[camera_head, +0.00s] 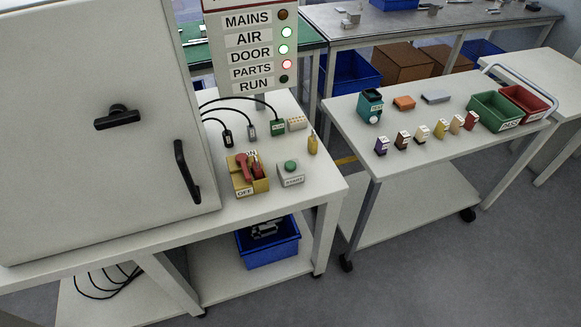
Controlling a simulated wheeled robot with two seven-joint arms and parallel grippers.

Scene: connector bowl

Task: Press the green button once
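The green button (290,165) sits on top of a small grey box (291,178) labelled START, near the front right of the white bench. It stands just right of the yellow switch box. Nothing covers it. Neither of my grippers is in view.
A yellow switch box with red levers (249,172) is beside the button. A large grey cabinet (95,110) fills the left. Black cables and connectors (251,130) lie behind. A status sign (252,50) stands at the back. A white cart (430,160) holds bins and small boxes.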

